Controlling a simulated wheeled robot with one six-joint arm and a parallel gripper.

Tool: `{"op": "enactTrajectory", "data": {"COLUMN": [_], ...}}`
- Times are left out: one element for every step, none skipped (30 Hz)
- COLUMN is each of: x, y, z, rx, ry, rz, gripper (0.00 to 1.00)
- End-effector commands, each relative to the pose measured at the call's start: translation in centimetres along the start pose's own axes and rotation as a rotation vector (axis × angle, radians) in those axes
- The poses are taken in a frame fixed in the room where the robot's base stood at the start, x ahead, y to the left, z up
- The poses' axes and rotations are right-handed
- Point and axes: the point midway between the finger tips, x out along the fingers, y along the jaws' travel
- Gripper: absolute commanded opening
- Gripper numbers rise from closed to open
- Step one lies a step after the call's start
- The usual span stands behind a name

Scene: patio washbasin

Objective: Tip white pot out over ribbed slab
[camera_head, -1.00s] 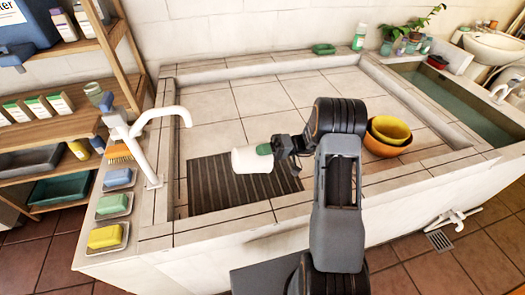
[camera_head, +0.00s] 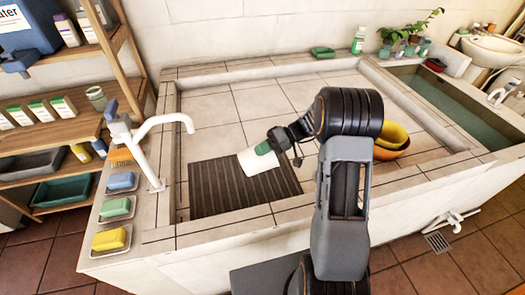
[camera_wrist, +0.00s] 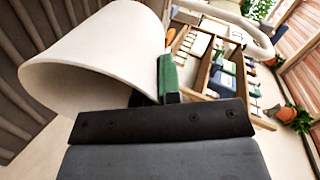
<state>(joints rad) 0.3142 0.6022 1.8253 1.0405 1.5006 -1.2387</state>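The white pot (camera_head: 257,162) is tilted over the ribbed slab (camera_head: 225,192), with its wide end low. It hangs above the slab's upper right part. My gripper (camera_head: 264,149) is shut on the pot, its green finger pad against the pot's side. In the wrist view the white pot (camera_wrist: 95,55) fills the upper left, wide rim towards the lower left. One green finger of my gripper (camera_wrist: 167,80) shows beside it; the other is hidden. The pot's inside is hidden, and no contents show falling out.
A white tap (camera_head: 150,135) arches over the basin's left edge. Soap dishes with soaps (camera_head: 112,238) line the left ledge. Yellow and orange bowls (camera_head: 393,140) stand right, partly behind my arm. The basin's tiled back floor (camera_head: 260,98) is clear.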

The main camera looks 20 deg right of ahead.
Motion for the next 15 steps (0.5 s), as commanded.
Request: {"op": "enactTrajectory", "data": {"x": [-0.1,-0.1,-0.1,-0.2,-0.3,-0.4,-0.5,-0.6,-0.8,-0.8,-0.9,-1.0,-1.1,-1.2,-1.2], "y": [-0.5,-0.5,-0.5,-0.7,-0.9,-1.2,-1.5,-1.9,-2.3,-2.6,-2.8,-3.0,-3.1,-3.2,-3.2], "z": [-0.1,-0.1,-0.2,-0.2,-0.2,-0.4,-0.5,-0.6,-0.8,-0.8,-0.9,-1.0,-1.0,-1.1,-1.1], "rx": [-0.004,-0.004,-0.004,-0.006,-0.007,-0.011,-0.015,-0.019,-0.024,-0.026,-0.027,-0.028,-0.028,-0.031,-0.028], "ry": [-0.016,-0.022,-0.029,-0.036,-0.045,-0.059,-0.070,-0.088,-0.109,-0.128,-0.142,-0.161,-0.172,-0.181,-0.194], "rz": [0.043,0.063,0.085,0.105,0.131,0.177,0.220,0.269,0.340,0.390,0.438,0.494,0.531,0.565,0.599], "gripper": [0.00,0.00,0.00,0.00,0.00,0.00,0.00,0.00,0.00,0.00,0.00,0.00,0.00,0.00,0.00]}}
